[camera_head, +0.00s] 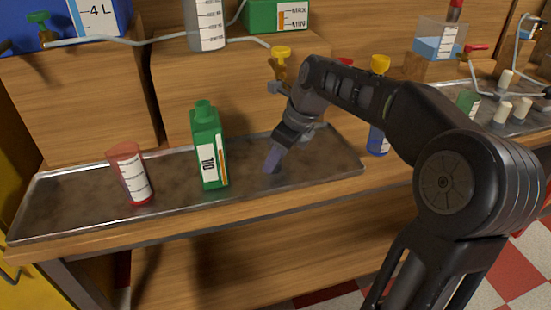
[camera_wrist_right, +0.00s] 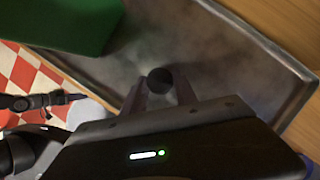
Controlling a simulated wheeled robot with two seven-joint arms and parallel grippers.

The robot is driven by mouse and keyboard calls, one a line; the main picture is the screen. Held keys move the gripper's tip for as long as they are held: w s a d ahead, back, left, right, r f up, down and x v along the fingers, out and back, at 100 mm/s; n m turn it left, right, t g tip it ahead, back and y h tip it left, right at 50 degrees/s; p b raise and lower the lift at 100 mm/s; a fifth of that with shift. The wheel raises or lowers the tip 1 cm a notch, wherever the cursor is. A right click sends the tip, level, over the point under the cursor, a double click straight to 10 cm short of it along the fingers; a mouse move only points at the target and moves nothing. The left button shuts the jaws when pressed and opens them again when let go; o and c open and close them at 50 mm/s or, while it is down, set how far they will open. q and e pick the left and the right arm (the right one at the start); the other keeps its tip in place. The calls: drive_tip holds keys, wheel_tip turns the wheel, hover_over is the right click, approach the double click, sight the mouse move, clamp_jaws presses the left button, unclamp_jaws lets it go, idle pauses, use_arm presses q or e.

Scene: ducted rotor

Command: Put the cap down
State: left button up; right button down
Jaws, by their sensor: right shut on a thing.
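My right gripper (camera_head: 272,165) points down over the metal tray (camera_head: 310,166), to the right of the green oil bottle (camera_head: 207,150). In the right wrist view its two fingers (camera_wrist_right: 160,92) are shut on a small round dark cap (camera_wrist_right: 160,79). The cap is low over the bare tray floor. I cannot tell whether it touches the tray. In the head view I cannot make the cap out at the fingertips. The green bottle stands upright on the tray and also shows in the right wrist view (camera_wrist_right: 65,22).
A blue bottle with a yellow top (camera_head: 378,138) stands just right of the tray. Wooden blocks (camera_head: 85,107) rise behind it. Bare tray lies between the cup and the green bottle.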

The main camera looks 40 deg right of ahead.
drive_tip(key=shift+f, duration=0.15)
drive_tip(key=c, duration=1)
unclamp_jaws()
drive_tip(key=shift+o, duration=0.2)
drive_tip(key=shift+s+r, duration=0.15)
drive_tip(key=shift+r, duration=0.55)
drive_tip(key=p+v, duration=0.2)
drive_tip(key=v, duration=0.9)
drive_tip(key=shift+p, duration=0.35)
drive_tip(key=shift+s+f, duration=0.1)
